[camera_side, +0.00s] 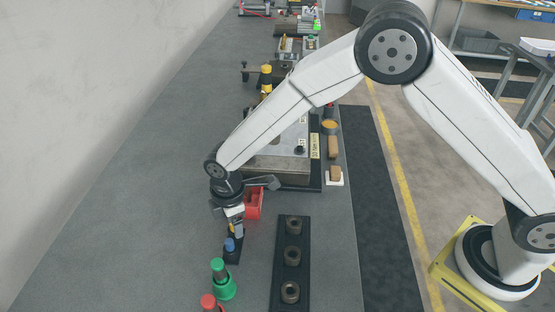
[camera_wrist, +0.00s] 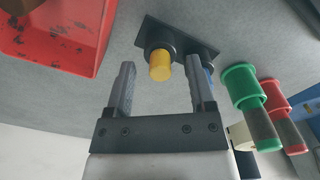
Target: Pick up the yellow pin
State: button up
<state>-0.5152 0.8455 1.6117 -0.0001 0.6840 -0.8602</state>
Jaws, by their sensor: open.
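The yellow pin (camera_wrist: 160,66) stands in a dark holder (camera_wrist: 148,32) and points toward the wrist camera. My gripper (camera_wrist: 163,72) is open, with one finger on each side of the pin's line and visible gaps between them. Nothing is held. In the side view my gripper (camera_side: 234,222) is low over the holder (camera_side: 232,257), and the yellow pin is mostly hidden there by the fingers. A blue pin (camera_side: 229,244) stands in the same holder; in the wrist view it is partly hidden behind the right finger.
A green pin (camera_side: 218,265) and a red pin (camera_side: 208,302) stand nearer the side camera. A red bin (camera_side: 256,207) is close to my gripper. A black rack (camera_side: 280,276) with three ring-shaped sockets lies to the right. The grey bench is clear on the left.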

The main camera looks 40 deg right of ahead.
dwell(0.3)
grip_shut()
jog(key=shift+r, duration=0.1)
jog(key=shift+r, duration=0.7)
jog(key=s+d+r, duration=0.3)
jog(key=s+r, duration=0.2)
jog(key=s, duration=0.1)
jog(key=s+d+r, duration=0.2)
jog(key=s+r, duration=0.4)
jog(key=shift+s+d+r, duration=0.25)
jog(key=shift+s+d, duration=0.15)
jog(key=shift+w, duration=0.1)
